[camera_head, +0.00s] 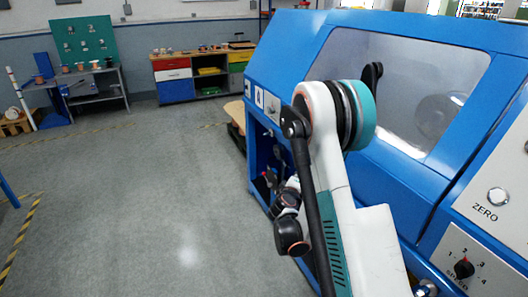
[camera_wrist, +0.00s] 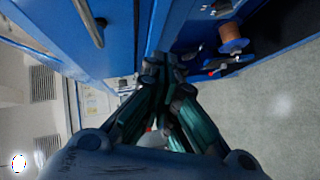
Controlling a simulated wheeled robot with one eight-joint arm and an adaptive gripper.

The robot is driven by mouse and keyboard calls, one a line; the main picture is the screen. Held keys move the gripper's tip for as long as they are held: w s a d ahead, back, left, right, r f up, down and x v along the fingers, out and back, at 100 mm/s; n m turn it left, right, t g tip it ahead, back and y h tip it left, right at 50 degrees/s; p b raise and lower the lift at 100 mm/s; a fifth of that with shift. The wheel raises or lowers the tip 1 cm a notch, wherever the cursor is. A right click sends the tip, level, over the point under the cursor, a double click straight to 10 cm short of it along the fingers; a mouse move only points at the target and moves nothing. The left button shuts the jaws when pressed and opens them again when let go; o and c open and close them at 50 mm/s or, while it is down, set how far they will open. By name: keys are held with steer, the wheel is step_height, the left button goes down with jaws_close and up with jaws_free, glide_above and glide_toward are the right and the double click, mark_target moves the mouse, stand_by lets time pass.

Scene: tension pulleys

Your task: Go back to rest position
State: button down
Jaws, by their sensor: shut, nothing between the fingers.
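My gripper (camera_wrist: 163,68) shows in the wrist view with its dark green fingers drawn together at the tips and nothing between them. It is beside the open side bay of the blue machine (camera_head: 292,60). In the head view my white arm covers much of the machine's front, and the fingertips cannot be made out clearly. In the wrist view an orange-brown spool-like part (camera_wrist: 233,38) sits in the bay to the right of my gripper, apart from it.
The blue machine's body stands close to my arm. A blue panel with a metal handle (camera_wrist: 88,22) is left of my gripper in the wrist view. Open grey floor (camera_head: 150,190) lies to the left. A workbench (camera_head: 80,85) and a coloured cabinet (camera_head: 203,75) stand at the back wall.

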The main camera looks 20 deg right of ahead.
steer(key=shift+r, duration=0.1)
steer(key=s+a+r+m+g+y, duration=0.1)
steer(key=s+a+r+m+y, duration=0.1)
steer(key=s+a+r, duration=0.4)
steer(key=s+a+r+m+g+y, duration=0.1)
steer(key=s+a+r+m+y, duration=0.1)
steer(key=s+a+r, duration=0.45)
steer(key=s+a+r+m+g+y, duration=0.1)
steer(key=s+a+y, duration=0.2)
steer(key=s+a, duration=0.4)
steer(key=s+a+r+m+g+y, duration=0.1)
steer(key=s+a, duration=0.5)
steer(key=s, duration=0.8)
steer(key=shift+a+r+y, duration=0.4)
steer(key=shift+r+y, duration=0.4)
steer(key=shift+y, duration=0.4)
